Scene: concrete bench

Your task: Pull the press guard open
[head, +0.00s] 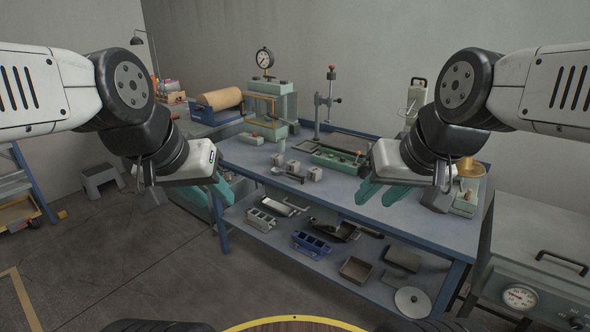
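The press (285,103) stands at the back left of the bench, a green-grey machine with a round dial gauge (265,58) on top. Its guard (261,97) is a yellow-edged frame across the front and looks closed. My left gripper (222,192) is in front of the bench's left part, nearer to me than the press and apart from it. My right gripper (384,190) hangs before the bench's right part, far from the press. Both have teal fingers that stand apart with nothing between them.
The blue-edged bench (235,158) carries a green fixture (338,159), small grey blocks (293,167) and a tall stand (318,105). A brown roll (220,97) lies left of the press. A grey cabinet (540,265) stands at the right. Floor at left front is clear.

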